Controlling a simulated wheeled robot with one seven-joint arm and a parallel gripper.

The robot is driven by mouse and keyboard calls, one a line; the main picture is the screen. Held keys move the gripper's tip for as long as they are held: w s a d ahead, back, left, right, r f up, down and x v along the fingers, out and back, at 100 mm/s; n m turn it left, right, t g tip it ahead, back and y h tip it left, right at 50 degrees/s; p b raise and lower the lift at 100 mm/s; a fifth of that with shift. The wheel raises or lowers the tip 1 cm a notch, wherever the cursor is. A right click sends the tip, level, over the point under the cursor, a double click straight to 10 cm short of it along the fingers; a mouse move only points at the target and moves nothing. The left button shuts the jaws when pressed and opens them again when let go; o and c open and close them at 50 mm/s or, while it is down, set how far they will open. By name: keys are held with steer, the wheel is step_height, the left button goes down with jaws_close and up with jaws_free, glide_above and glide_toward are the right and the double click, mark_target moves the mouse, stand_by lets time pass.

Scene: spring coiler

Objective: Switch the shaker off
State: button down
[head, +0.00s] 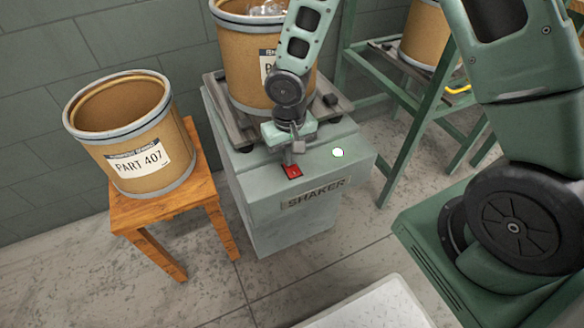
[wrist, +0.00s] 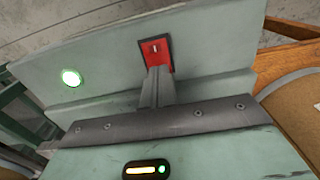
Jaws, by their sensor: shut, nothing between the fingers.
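The shaker (head: 290,203) is a pale green box machine with a SHAKER label on its front. A red rocker switch (head: 292,171) sits on its sloped top panel; it also shows in the wrist view (wrist: 155,50) in a dark frame with a small white mark. A round lamp (head: 338,152) on the same panel glows green, also in the wrist view (wrist: 71,77). My gripper (head: 294,158) is shut and empty, its fingertips at the lower edge of the switch in the wrist view (wrist: 158,72). I cannot tell whether they touch it.
A drum (head: 240,60) with clear items inside stands on the shaker, close behind my arm. An open drum labelled PART 407 (head: 127,150) stands on a wooden stool (head: 165,210) at left. A green rack (head: 410,120) with another drum (head: 425,40) is at right.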

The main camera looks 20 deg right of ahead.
steer(key=shift+f, duration=0.2)
step_height(320, 180, up, 7)
steer(key=p, duration=0.6)
stand_by(0.5)
